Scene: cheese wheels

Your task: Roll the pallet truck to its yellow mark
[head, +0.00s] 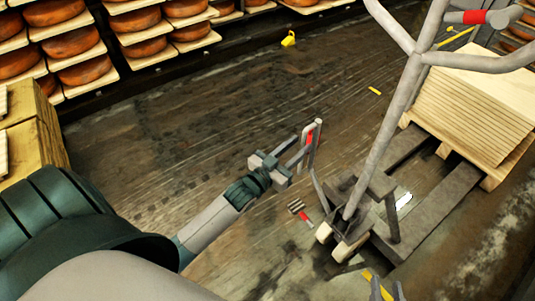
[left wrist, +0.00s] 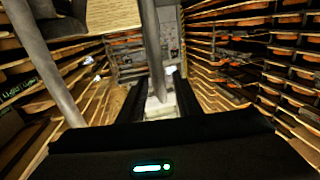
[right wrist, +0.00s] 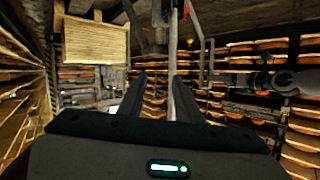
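The pallet truck stands at the right of the head view, its grey forks (head: 432,210) under a pallet with stacked boards (head: 480,95). Its tall grey tiller (head: 385,125) rises toward the camera and branches at the top. Short yellow strips (head: 375,91) lie on the floor, another near the back right (head: 455,35). My left gripper (head: 302,150) is beside a thin upright rod with a red part, left of the tiller. Its fingers (left wrist: 157,98) are apart, a grey bar showing between them. My right gripper's fingers (right wrist: 166,95) are apart with a grey tube between them; contact is unclear.
Shelves of cheese wheels (head: 75,43) line the back. A small yellow wedge-like object (head: 289,39) sits on the floor near them. A small brush-like item (head: 300,212) with a red part shows near the truck's wheels. A wooden block (head: 35,130) stands left. The middle floor is mostly clear.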

